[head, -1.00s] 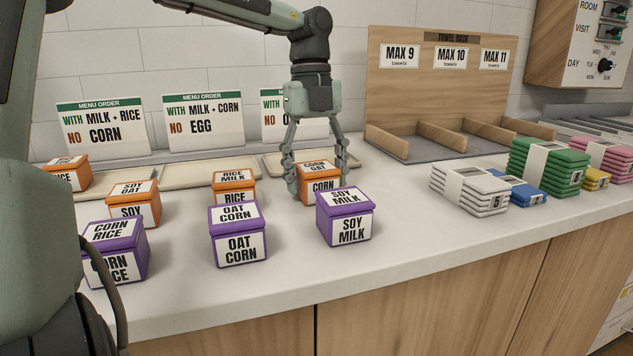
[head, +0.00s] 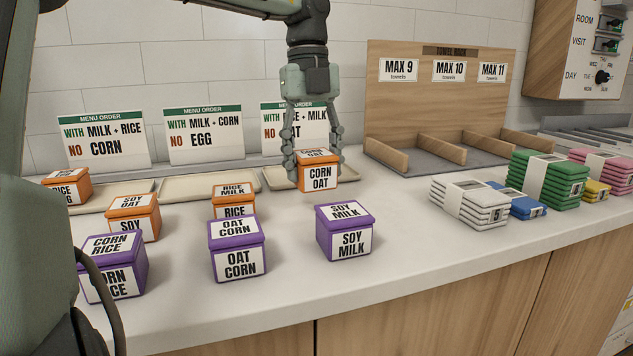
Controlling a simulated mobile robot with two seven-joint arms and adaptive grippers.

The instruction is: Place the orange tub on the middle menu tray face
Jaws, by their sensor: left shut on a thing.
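My left gripper (head: 314,160) is shut on an orange tub labelled CORN OAT (head: 318,178) and holds it upright, apparently a little above the counter, by the right menu tray (head: 275,178). The middle menu tray (head: 190,187) is a beige tray below the card reading WITH MILK + CORN, NO EGG (head: 203,135). Its visible part looks empty; the orange RICE MILK tub (head: 234,201) stands in front of it. Another orange tub, SOY OAT (head: 133,217), stands to the left. My right gripper is not in view.
Purple tubs CORN RICE (head: 113,267), OAT CORN (head: 238,248) and SOY MILK (head: 345,232) stand along the front. An orange tub (head: 67,187) is by the left tray (head: 125,193). A wooden towel rack (head: 440,100) and towel stacks (head: 470,204) are at right.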

